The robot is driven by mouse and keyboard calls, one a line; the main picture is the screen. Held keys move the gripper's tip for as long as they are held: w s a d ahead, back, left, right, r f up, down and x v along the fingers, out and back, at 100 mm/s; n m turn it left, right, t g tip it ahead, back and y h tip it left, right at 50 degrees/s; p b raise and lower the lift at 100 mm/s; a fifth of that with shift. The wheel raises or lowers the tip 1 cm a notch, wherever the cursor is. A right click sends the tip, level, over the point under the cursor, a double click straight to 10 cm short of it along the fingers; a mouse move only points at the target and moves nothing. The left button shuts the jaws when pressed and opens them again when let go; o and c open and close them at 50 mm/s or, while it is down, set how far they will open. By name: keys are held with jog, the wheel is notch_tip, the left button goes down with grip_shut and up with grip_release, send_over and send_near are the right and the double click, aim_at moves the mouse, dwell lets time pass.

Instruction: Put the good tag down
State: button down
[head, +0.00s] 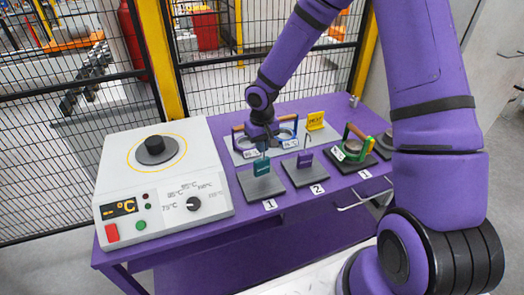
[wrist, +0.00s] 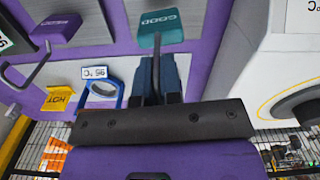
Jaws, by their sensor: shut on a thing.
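The good tag is a teal block marked GOOD (wrist: 160,28) on a thin upright wire; the teal tag also shows in the head view (head: 262,167). My gripper (head: 263,143) is above it, with its fingers (wrist: 158,80) shut on the wire. The tag is over the dark grey plate (head: 268,188) marked 1, at or very near its surface; I cannot tell whether it touches. A purple tag (head: 305,160) with a hooked wire stands on the grey plate (head: 312,176) marked 2, to the right; the purple tag shows in the wrist view (wrist: 58,27).
A white heater unit (head: 160,185) with a round plate stands at left on the purple bench (head: 222,215). Behind the tags are rings with temperature labels and a yellow sign (head: 315,120). A green-framed ring (head: 354,145) stands at right. Mesh fencing closes the back.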

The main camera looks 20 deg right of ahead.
jog(key=shift+f, duration=1.35)
jog(key=c, duration=1.3)
grip_release()
notch_tip(320, 180, up, 12)
jog(key=shift+r, duration=0.25)
